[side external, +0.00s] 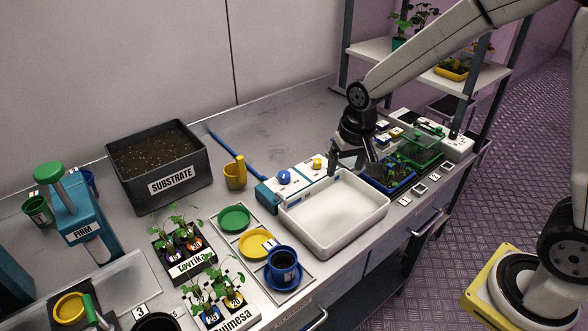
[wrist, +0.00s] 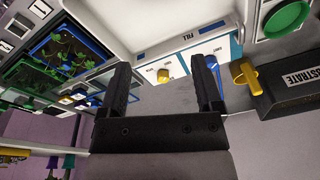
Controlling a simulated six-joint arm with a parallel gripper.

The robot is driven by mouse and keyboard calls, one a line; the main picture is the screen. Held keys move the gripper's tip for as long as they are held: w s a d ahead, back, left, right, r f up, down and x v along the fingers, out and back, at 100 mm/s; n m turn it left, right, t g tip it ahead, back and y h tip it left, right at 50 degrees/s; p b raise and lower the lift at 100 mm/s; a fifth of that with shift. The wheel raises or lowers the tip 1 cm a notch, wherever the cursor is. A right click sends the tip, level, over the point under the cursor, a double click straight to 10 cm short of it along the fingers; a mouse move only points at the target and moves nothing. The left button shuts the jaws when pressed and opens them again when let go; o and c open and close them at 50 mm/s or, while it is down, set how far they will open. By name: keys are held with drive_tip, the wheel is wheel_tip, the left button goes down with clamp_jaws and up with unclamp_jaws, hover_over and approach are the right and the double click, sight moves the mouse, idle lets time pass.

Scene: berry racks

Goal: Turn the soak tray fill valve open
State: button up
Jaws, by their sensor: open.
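The white soak tray (side external: 337,240) is empty in the side view, and part of it shows at the top of the wrist view (wrist: 125,20). Behind it is a white and blue valve box with a blue knob (side external: 284,177) and a yellow knob (side external: 317,163). In the wrist view the yellow knob (wrist: 163,75) shows between my fingers, beyond the tips. An upside-down FILL label (wrist: 188,36) is readable. My gripper (side external: 353,168) is open and empty, above the tray's back right corner, apart from both knobs.
A substrate bin (side external: 158,172), yellow cup (side external: 236,175) and blue-handled tool (side external: 234,154) lie left of the valve box. Blue (side external: 397,186) and green (side external: 424,155) plant trays stand right of the soak tray. The bench behind the valve box is clear.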

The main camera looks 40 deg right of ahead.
sight(284, 174)
drive_tip(key=w+a+m, duration=0.1)
drive_tip(key=w+m, duration=0.1)
drive_tip(key=w, duration=0.2)
drive_tip(key=w+a+f+m+g, duration=0.1)
drive_tip(key=w+a+m, duration=0.1)
drive_tip(key=w, duration=0.3)
drive_tip(key=w+a+m, duration=0.1)
drive_tip(key=w+m, duration=0.1)
drive_tip(key=w, duration=0.3)
drive_tip(key=shift+w+a+f+g, duration=0.2)
drive_tip(key=shift+w+f+g, duration=0.05)
drive_tip(key=shift+g, duration=0.05)
drive_tip(key=shift+w+a+f+m, duration=0.15)
drive_tip(key=shift+w+a+m, duration=0.15)
drive_tip(key=shift+w+m, duration=0.25)
drive_tip(key=shift+f, duration=0.1)
drive_tip(key=shift+d+f, duration=0.1)
drive_tip(key=shift+f, duration=3.7)
clamp_jaws()
